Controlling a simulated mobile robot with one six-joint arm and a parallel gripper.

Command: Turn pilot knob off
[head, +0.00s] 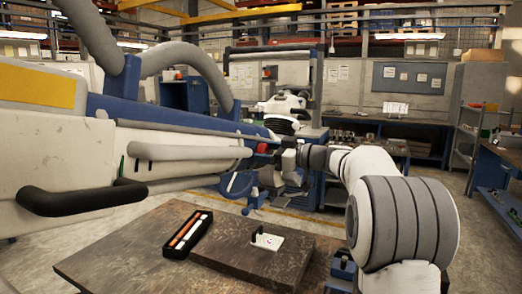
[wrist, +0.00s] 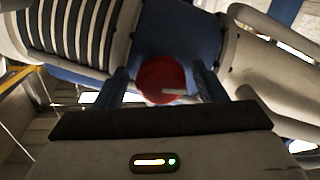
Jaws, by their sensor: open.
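The pilot knob looks like a round red knob (wrist: 155,72) with a pale bar across its lower right part, set on a blue surface in the wrist view. In the head view the red knob (head: 261,148) shows small at the end of the large white and blue arm. My gripper (wrist: 161,76) is open, with one dark blue finger on each side of the knob. I cannot tell whether the fingers touch it. In the head view my gripper (head: 274,157) is right beside the knob, and its fingertips are hard to make out.
The large arm (head: 110,150) with grey hoses and a black handle (head: 80,197) fills the left. Below stands a brown table (head: 120,250) with a dark board (head: 240,258), a black tray (head: 205,218) and a small white plate (head: 267,241). Ribbed grey hose (wrist: 65,35) lies close to my gripper.

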